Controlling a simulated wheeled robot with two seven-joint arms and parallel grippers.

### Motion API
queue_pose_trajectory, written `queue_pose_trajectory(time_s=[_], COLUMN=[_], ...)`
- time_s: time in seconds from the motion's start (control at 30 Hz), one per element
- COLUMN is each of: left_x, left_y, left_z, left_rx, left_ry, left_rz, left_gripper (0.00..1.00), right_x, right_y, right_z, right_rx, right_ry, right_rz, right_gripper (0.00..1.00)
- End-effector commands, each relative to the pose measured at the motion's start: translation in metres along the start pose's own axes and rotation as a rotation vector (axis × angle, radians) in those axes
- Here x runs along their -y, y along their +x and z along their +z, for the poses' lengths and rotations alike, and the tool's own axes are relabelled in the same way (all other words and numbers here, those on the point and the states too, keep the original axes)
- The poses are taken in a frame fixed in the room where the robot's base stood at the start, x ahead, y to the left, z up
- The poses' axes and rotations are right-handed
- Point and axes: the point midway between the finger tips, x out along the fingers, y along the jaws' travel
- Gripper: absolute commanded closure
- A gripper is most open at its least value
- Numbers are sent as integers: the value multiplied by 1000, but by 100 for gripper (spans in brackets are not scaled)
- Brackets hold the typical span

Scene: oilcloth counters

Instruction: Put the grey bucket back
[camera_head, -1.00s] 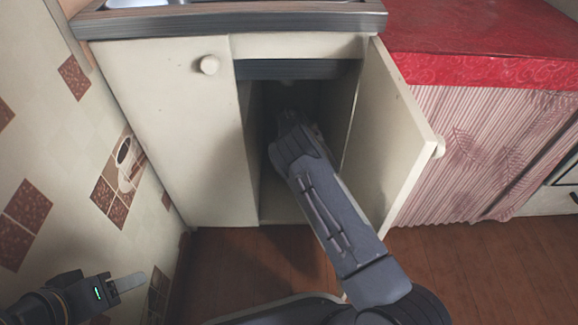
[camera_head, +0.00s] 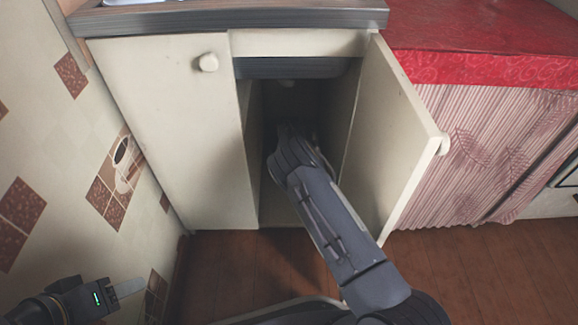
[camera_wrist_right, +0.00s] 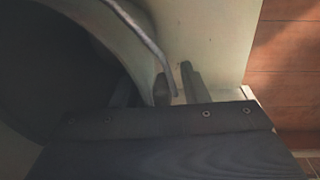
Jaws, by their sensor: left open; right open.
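The grey bucket (camera_wrist_right: 143,62) fills the left of the right wrist view, with its rounded rim and dark inside showing. In the head view I cannot make it out inside the dark cabinet. My right arm reaches through the open door into the sink cabinet (camera_head: 180,150). My right gripper (camera_wrist_right: 178,85) is open, its fingers close to the bucket's rim; whether they touch it I cannot tell. My left gripper (camera_head: 122,290) is open and empty at the lower left, by the tiled wall.
The right cabinet door (camera_head: 395,145) stands open beside my right arm; the left door is shut. A counter with a red oilcloth (camera_head: 490,50) and striped curtain (camera_head: 490,150) stands to the right. The wooden floor (camera_head: 470,265) in front looks clear.

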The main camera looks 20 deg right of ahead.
Motion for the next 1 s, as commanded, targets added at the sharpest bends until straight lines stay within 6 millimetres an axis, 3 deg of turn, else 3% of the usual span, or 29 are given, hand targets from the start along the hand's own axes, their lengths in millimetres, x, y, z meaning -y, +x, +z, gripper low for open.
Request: queue_pose_trajectory(time_s=[0.17, 0.7, 1.0], left_x=[-1, -18, -19], left_y=[-2, -39, -42], left_z=[-1, -20, -21], left_rx=[0, 0, 0], left_ry=[0, 0, 0], left_rz=[0, 0, 0], left_gripper=[47, 47, 47], right_x=[-1, -1, 0], right_y=[-7, -109, -123], right_z=[0, -1, 0], right_rx=[0, -3, 0], right_ry=[0, 0, 1], right_rz=[1, 1, 0], right_gripper=[60, 60, 60])
